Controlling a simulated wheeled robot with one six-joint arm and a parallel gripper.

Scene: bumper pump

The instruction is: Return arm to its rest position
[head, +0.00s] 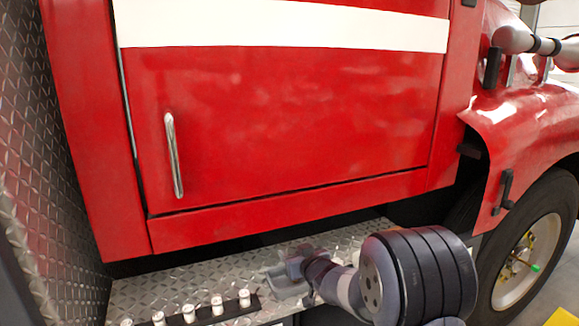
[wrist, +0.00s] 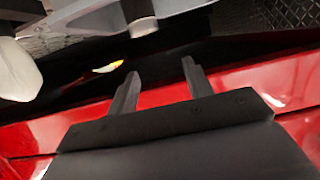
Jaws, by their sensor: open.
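My gripper (wrist: 160,68) shows in the wrist view with its two dark fingers apart and nothing between them. Dark space and red bodywork lie beyond the fingertips. In the head view my arm crosses the lower middle, low over the diamond-plate step (head: 150,290) of a red truck. Its grey far end is small and partly hidden there, so the fingers are hard to make out. I cannot tell whether any part of the arm touches the step.
The red truck door (head: 290,120) has a silver upright handle (head: 174,155) and is closed. A dark bar with several white-topped pegs (head: 190,313) lies on the step. A front wheel (head: 527,262) is at right, below the red fender (head: 525,115). Diamond-plate wall (head: 45,170) stands at left.

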